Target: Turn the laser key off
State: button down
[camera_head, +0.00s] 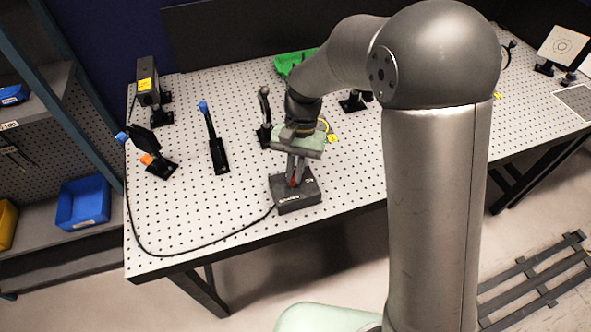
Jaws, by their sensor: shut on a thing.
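The dark laser key box (297,203) sits near the front edge of the perforated table, with a black cable running from its left side. My gripper (295,180) points down onto the top of this box. Its jaws are shut on a small red key (294,179), of which only a sliver shows between the fingers. The fingers and the wrist hide most of the key, so its turn angle cannot be told.
The perforated table (190,215) carries a camera-like box (147,86), a blue-topped post (213,140) and a dark lever-like mount (264,118). A green tray (291,62) lies at the back. The front left of the table is clear except for the cable (150,250).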

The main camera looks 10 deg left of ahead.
jog(key=n+h, duration=0.1)
jog(key=n, duration=0.2)
jog(key=n+h, duration=0.1)
jog(key=n, duration=0.3)
jog(key=shift+a+t+h, duration=0.2)
jog(key=shift+t+h, duration=0.1)
jog(key=shift+t, duration=0.1)
dwell(0.3)
jog(key=c, duration=1.5)
grip_release()
jog(key=shift+c, duration=0.2)
jog(key=shift+r, duration=0.1)
jog(key=b+v, duration=0.1)
jog(key=v, duration=1.6)
jog(key=shift+b, duration=0.4)
jog(key=shift+w+a+r, duration=0.1)
